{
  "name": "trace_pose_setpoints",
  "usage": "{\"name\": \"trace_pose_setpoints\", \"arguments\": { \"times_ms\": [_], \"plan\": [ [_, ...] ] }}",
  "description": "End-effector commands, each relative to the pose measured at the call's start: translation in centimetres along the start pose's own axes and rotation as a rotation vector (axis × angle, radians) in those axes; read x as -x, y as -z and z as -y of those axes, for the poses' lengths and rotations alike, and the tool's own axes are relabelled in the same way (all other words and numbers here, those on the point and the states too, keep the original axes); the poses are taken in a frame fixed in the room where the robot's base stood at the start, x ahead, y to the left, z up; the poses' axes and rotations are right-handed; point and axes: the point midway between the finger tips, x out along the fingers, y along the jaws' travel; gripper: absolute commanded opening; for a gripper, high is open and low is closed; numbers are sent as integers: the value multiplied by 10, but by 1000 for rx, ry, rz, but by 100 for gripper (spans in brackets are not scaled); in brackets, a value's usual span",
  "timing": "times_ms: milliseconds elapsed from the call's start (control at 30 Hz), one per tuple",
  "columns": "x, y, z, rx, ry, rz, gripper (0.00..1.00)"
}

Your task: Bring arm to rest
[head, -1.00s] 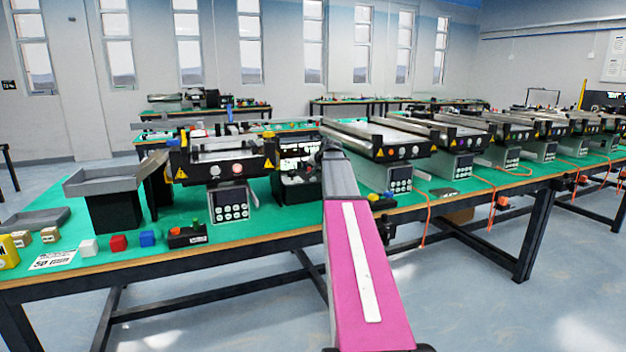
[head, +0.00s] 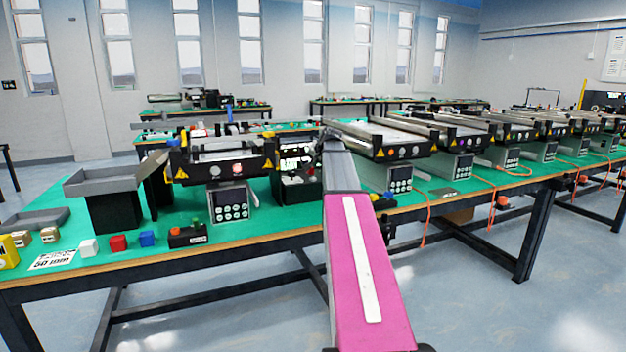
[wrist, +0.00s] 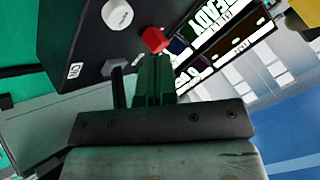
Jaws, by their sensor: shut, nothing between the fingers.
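My arm (head: 366,270), with a magenta cover and white stripe, reaches from the bottom of the head view toward the workbench. Its far end covers the gripper, so the fingers cannot be made out there. In the wrist view my gripper (wrist: 152,82) is shut and empty, its dark fingers together. A dark control box (wrist: 85,40) with a white knob (wrist: 117,14), a red button (wrist: 154,39) and a grey knob (wrist: 113,66) is just beyond the fingertips in the picture. I cannot tell the exact gap.
The green-topped workbench (head: 270,222) bears a mini conveyor (head: 222,160) left of my arm and several conveyors to the right. A grey tray (head: 105,180) stands on a black block. White, red (head: 118,243) and blue cubes lie near the front edge. The floor in front is clear.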

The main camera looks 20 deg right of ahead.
Motion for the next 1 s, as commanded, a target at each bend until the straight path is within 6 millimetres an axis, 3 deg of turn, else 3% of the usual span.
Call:
{"name": "trace_pose_setpoints", "arguments": {
  "times_ms": [300,1000],
  "plan": [
    [16,12,12,0,0,0,0],
    [17,12,12,0,0,0,0]
  ]
}}
